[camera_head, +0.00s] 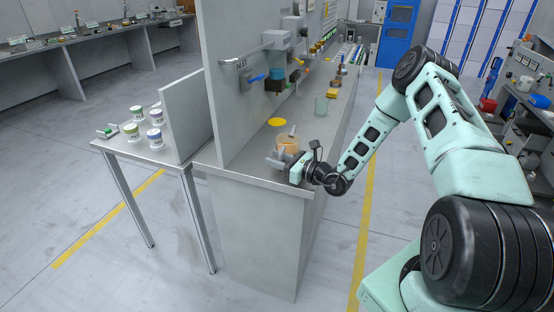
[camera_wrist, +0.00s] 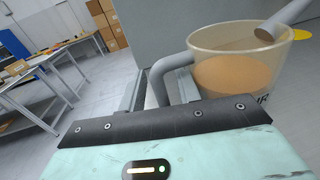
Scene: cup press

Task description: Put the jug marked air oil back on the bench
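The jug (camera_wrist: 235,78) is clear, with orange-brown liquid inside and a grey handle (camera_wrist: 160,82). The letters "IR" show low on its side in the wrist view; the rest of the marking is cut off by my gripper. A grey metal tube (camera_wrist: 288,20) slants into its mouth. In the head view the jug (camera_head: 288,145) is upright at the near end of the bench (camera_head: 255,174). My gripper (camera_head: 283,161) is right at its handle. In the wrist view the fingers of my gripper (camera_wrist: 160,92) stand on both sides of the handle, with a light gap beside it.
A yellow disc (camera_head: 277,122) lies on the bench just behind the jug. An empty greenish glass (camera_head: 321,106) stands farther back. A grey upright panel (camera_head: 240,80) with mounted fittings borders the bench's left side. A side table (camera_head: 165,155) holds several small tubs.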

